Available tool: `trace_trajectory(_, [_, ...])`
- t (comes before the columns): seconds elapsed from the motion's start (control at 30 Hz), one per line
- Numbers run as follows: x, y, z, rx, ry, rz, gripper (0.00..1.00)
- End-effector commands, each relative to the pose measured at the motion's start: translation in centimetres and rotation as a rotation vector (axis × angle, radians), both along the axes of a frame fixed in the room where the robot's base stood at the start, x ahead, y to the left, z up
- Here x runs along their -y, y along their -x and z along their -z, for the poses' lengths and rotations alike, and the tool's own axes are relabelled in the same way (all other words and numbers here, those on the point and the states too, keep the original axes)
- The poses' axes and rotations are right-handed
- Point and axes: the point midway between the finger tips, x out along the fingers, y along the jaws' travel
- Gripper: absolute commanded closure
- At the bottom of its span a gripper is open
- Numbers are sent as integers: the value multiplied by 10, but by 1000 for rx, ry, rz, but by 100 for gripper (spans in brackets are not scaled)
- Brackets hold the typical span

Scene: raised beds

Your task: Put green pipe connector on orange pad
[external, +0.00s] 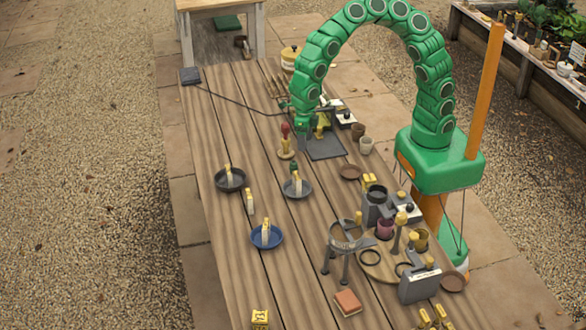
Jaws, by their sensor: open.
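My green arm arches over the right side of the long wooden table. My gripper (303,140) points down at the far part of the table, beside a dark mat (326,147); it is open, and its fingers are very small here. A small green piece (294,168) shows at the far edge of a grey dish and may be the green pipe connector, but it is too small to be sure. The flat orange pad (348,302) lies near the front of the table, with nothing visible on it, well away from my gripper.
Grey dishes (230,186) and a blue dish (266,243) hold small upright pieces. A metal stand (346,236) and a crowded round wooden board (373,268) stand behind the pad. A red-topped piece (286,142) is close to my gripper. The table's left side is mostly clear.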

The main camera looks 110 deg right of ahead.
Motion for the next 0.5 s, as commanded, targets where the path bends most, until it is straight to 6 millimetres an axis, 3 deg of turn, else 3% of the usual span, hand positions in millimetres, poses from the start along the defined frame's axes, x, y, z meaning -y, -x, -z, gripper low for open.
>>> trace_trajectory(0.2, [13, -31, 41, 10, 10, -237, 35])
trace_trajectory(0.5, [20, -41, 63, 10, 20, -337, 35])
